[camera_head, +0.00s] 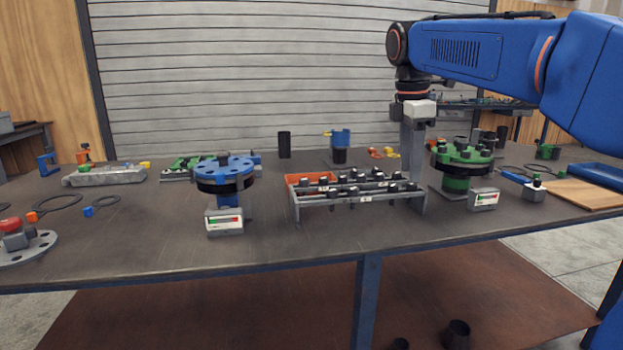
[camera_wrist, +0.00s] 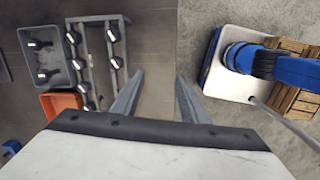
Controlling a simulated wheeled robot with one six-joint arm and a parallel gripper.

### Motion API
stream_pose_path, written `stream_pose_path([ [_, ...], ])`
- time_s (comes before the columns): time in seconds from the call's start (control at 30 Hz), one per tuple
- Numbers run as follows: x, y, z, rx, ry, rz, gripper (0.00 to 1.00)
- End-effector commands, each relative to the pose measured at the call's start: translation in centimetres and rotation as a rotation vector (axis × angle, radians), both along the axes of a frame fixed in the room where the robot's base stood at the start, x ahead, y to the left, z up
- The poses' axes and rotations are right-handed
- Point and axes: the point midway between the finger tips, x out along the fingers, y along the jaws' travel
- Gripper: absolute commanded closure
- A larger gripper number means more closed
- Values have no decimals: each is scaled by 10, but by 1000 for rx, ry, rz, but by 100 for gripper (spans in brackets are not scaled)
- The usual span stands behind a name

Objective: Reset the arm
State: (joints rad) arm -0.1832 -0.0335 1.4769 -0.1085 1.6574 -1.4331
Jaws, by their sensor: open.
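My gripper (camera_head: 412,148) hangs pointing down beside the right end of the bolt rack, in front of the grey wall. In the wrist view my gripper (camera_wrist: 160,84) has its two grey fingers spread apart with nothing between them. A blue flanged pipe (camera_head: 225,174) stands left of the rack. A green flanged pipe (camera_head: 463,160) with dark bolts on top stands to the right of my gripper. The grey bolt rack (camera_head: 345,200) holds several dark bolts and also shows left of my fingers in the wrist view (camera_wrist: 93,55).
An orange bin (camera_head: 313,178) sits at the rack's left end. Boxes with red-green displays stand before the blue pipe (camera_head: 224,222) and near the green pipe (camera_head: 484,199). The table's front strip is clear.

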Motion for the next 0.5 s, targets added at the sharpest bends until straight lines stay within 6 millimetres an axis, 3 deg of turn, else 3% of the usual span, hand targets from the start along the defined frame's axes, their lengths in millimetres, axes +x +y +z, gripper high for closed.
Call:
stream_pose_path([
  [0.27, -40, -16, -19, 34, -61, -192, 60],
  [0.5, -100, -35, -58, 103, -147, -495, 60],
])
